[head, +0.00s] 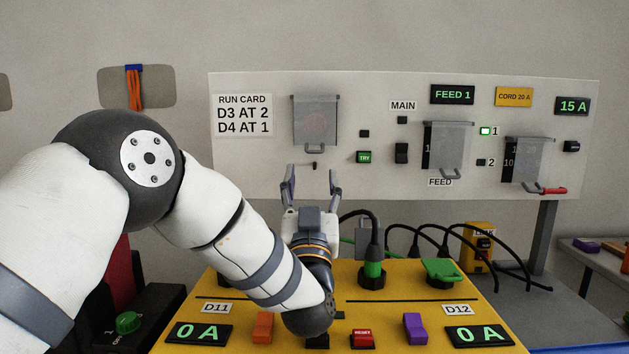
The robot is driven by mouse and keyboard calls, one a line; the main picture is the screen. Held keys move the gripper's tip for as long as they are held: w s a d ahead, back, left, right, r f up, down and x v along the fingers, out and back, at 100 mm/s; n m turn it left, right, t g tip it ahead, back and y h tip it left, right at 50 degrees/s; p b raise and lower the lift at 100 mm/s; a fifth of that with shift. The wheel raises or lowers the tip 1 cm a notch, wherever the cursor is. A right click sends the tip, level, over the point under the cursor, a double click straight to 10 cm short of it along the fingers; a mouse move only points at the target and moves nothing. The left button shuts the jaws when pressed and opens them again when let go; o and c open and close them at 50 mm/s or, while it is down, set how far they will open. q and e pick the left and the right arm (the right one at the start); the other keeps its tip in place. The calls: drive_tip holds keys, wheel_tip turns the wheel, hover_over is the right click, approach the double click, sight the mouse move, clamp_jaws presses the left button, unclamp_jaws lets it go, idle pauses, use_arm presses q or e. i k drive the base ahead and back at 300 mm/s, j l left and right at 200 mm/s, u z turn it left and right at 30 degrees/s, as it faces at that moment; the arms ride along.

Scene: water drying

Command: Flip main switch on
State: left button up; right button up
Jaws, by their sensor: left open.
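The main switch (401,153) is a small black rocker on the upright white panel (250,175), below the label MAIN (403,105). A small dark square (402,120) sits between label and rocker and shows no light. I cannot tell which way the rocker is tipped. My left gripper (312,178) is open and empty, its fingers pointing toward the panel. It is to the left of the main switch and a little lower in the picture, apart from it. My right gripper is out of view.
Clear covers with handles hang on the panel, one (316,120) above my gripper and one (447,148) right of the switch. A green TRY button (364,157) is left of the switch. Below stands a yellow console (400,310) with green plugs and black cords.

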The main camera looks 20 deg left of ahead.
sight(401, 148)
drive_tip(key=k+l, duration=0.15)
drive_tip(key=l, duration=0.25)
drive_tip(key=k+l, duration=0.15)
drive_tip(key=l, duration=0.25)
drive_tip(key=k+l, duration=0.1)
drive_tip(key=l, duration=0.3)
drive_tip(key=k+l, duration=0.15)
drive_tip(key=l, duration=0.25)
drive_tip(key=k+l, duration=0.15)
drive_tip(key=l, duration=0.25)
